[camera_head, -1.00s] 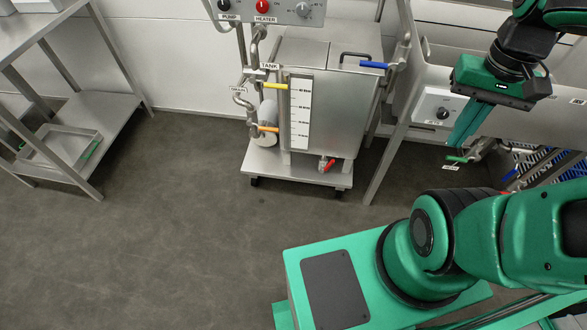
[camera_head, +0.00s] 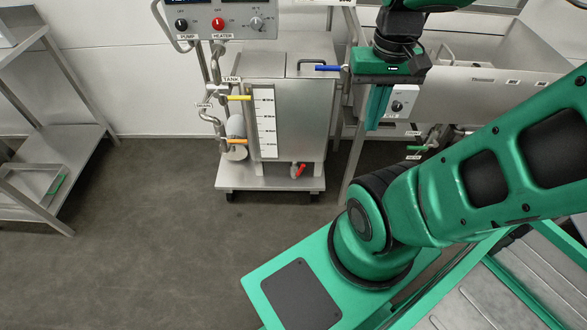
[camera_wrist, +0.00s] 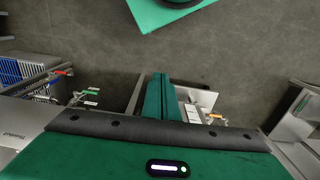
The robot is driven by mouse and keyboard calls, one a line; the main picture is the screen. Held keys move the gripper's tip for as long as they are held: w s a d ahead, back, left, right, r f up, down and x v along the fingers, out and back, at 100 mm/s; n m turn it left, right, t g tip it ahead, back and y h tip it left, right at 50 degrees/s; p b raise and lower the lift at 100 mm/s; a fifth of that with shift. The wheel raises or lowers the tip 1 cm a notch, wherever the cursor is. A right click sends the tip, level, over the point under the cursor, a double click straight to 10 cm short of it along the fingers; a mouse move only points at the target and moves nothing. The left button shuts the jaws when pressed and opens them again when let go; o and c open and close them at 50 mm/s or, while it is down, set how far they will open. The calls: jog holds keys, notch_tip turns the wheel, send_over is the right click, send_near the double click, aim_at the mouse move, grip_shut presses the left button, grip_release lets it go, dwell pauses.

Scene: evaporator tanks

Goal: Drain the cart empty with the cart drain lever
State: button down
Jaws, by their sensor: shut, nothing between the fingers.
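The steel tank cart (camera_head: 270,184) stands on casters against the wall, with a level scale (camera_head: 266,121) on its front. A red lever (camera_head: 299,170) sits low on the tank's front right. A yellow lever (camera_head: 238,98) and an orange lever (camera_head: 228,141) are on the pipes at its left, near a small drain label (camera_head: 204,105). A blue lever (camera_head: 328,68) is at the top right. I cannot read which is the cart drain lever. My gripper (camera_head: 376,126) is shut and empty, pointing down right of the cart. Its fingers (camera_wrist: 160,80) also show in the wrist view.
A control panel (camera_head: 220,21) with pump and heater knobs hangs above the cart. A steel sink (camera_head: 470,85) with a dial box (camera_head: 403,101) and a green lever (camera_head: 417,150) is at right. A steel rack (camera_head: 85,145) stands at left. Floor before the cart is clear.

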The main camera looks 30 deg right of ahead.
jog(key=w+d+f+h, duration=0.2)
jog(key=w+f, duration=0.7)
jog(key=w, duration=0.4)
jog(key=w+d+f+h, duration=0.3)
jog(key=w+f, duration=0.5)
jog(key=w, duration=0.6)
jog(key=w+a+f, duration=0.2)
jog(key=w+f, duration=0.2)
jog(key=f, duration=0.4)
jog(key=w+a+f, duration=0.2)
jog(key=w+f, duration=0.1)
jog(key=f, duration=0.5)
jog(key=t+h, duration=0.1)
jog(key=t, duration=0.1)
send_near(299, 172)
jog(key=w+f, duration=0.3)
jog(key=shift+s+d+f+n, duration=0.25)
jog(key=shift+d, duration=0.45)
jog(key=shift+s+d+f+n, duration=0.2)
jog(key=shift+d+f+n, duration=0.05)
jog(key=shift+d, duration=0.45)
jog(key=shift+d, duration=0.1)
